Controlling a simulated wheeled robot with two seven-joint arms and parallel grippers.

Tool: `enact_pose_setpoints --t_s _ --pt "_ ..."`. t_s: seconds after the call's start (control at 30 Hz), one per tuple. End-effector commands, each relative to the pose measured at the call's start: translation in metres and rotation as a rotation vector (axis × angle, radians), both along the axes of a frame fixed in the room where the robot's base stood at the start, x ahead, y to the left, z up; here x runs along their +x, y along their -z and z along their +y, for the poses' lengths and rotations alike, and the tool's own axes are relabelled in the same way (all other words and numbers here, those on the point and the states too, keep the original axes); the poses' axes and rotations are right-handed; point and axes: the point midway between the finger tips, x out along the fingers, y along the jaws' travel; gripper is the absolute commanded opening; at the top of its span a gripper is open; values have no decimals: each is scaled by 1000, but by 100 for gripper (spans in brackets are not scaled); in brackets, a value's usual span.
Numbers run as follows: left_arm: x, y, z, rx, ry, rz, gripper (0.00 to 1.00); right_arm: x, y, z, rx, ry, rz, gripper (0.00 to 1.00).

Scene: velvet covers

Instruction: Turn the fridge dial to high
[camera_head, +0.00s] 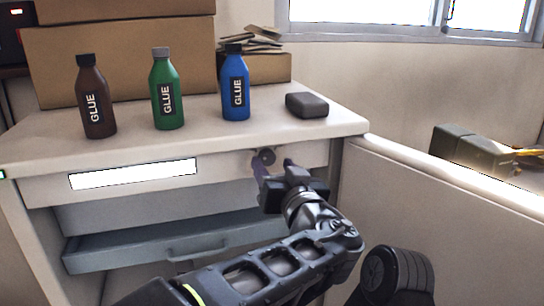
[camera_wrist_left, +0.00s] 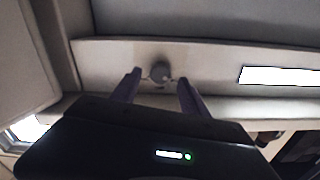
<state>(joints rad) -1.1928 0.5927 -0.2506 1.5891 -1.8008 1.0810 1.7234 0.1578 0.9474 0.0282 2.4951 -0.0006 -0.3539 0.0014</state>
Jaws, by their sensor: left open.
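The fridge dial (camera_head: 264,156) is a small dark round knob on the pale front panel under the white top. In the left wrist view the dial (camera_wrist_left: 159,72) appears grey, between and just beyond my fingertips. Its setting marks cannot be read. My left gripper (camera_head: 272,165) is open in front of the dial, one finger to either side. Its two fingers also show in the left wrist view (camera_wrist_left: 158,79), apart with nothing held between them. Whether they touch the dial cannot be told. My right gripper is not in view.
Brown (camera_head: 97,104), green (camera_head: 165,98) and blue (camera_head: 236,93) glue bottles and a dark block (camera_head: 306,105) stand on the fridge top. Cardboard boxes (camera_head: 125,65) are behind. A blue-grey drawer (camera_head: 120,252) is below the panel. The open door (camera_head: 440,220) bounds the right side.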

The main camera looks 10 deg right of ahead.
Motion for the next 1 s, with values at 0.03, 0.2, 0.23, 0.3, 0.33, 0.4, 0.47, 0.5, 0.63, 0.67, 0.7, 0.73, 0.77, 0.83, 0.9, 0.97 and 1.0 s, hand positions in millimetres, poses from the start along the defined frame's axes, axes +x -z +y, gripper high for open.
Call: enact_pose_setpoints --t_s 0.03,0.2,0.23,0.3,0.33,0.4,0.47,0.5,0.63,0.67,0.7,0.73,0.77,0.83,0.9,0.97,1.0 --pt "7 -2 1 1 -1 1 52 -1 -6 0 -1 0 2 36" --pt "18 0 1 1 0 -1 52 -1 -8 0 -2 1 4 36" --pt "19 0 1 1 0 -1 52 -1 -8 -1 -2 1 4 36" --pt "19 0 1 0 1 -1 52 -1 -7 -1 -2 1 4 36" --pt "19 0 1 0 1 -1 52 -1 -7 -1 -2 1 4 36" --pt "19 0 1 0 1 -1 52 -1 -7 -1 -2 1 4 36" --pt "19 0 1 0 1 0 51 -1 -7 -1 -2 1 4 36" --pt "19 0 1 0 1 0 48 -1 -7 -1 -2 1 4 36" --pt "18 0 1 0 1 0 37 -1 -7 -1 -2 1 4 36" --pt "18 0 1 0 1 0 35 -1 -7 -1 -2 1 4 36" --pt "18 0 1 0 1 0 32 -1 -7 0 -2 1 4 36" --pt "18 0 1 0 1 0 29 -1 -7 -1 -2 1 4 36" --pt "18 0 1 0 1 0 27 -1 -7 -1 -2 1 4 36" --pt "18 0 1 0 1 0 21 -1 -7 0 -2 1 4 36" --pt "18 0 1 0 1 0 15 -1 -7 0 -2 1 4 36" --pt "18 0 1 0 1 0 10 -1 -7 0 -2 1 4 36" --pt "18 0 1 0 1 0 7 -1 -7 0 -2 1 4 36"
